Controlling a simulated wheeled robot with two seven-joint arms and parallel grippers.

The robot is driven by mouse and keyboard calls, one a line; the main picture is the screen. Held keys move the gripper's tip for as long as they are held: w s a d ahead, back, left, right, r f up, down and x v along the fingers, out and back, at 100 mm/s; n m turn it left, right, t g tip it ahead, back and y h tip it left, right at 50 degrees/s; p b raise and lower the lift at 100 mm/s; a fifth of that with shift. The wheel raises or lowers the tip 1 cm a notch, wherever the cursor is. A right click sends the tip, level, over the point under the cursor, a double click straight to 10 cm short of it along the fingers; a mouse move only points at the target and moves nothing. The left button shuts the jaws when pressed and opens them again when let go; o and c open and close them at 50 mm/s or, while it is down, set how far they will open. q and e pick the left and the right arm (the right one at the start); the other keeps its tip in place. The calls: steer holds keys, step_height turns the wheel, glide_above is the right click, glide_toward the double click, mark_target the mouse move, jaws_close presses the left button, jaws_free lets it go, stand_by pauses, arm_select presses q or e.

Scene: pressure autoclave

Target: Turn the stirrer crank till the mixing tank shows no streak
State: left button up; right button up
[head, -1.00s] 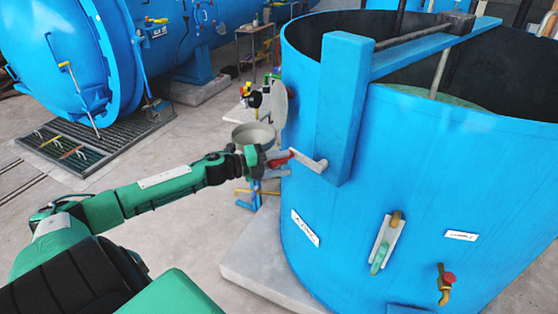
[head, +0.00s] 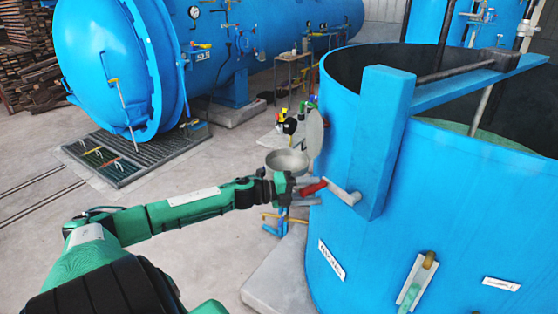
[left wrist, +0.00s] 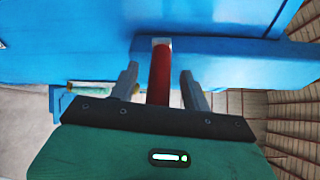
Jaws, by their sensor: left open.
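The stirrer crank shows in the head view as a grey arm (head: 342,193) on the blue bracket of the mixing tank, with a red handle (head: 312,187) pointing left. The blue mixing tank (head: 460,190) stands open at the right; a pale green surface (head: 480,135) shows partly inside, and I cannot tell whether it has a streak. My left gripper (head: 292,186) is at the handle's free end. In the left wrist view the red handle (left wrist: 159,75) lies between the two fingers of my open left gripper (left wrist: 160,82), with gaps at both sides. My right gripper is not in view.
A large blue autoclave (head: 110,70) lies at the back left over a floor grating (head: 125,160). A grey round pan (head: 287,162) and valves show behind my left gripper. The tank stands on a concrete plinth (head: 275,275). A beam (head: 450,85) spans the tank top.

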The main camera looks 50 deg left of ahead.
arm_select(q)
steer(key=b+v, duration=0.1)
steer(key=v, duration=1.1)
steer(key=shift+s+a, duration=0.2)
steer(key=shift+s, duration=0.15)
steer(key=shift+r, duration=0.1)
stand_by(1.1)
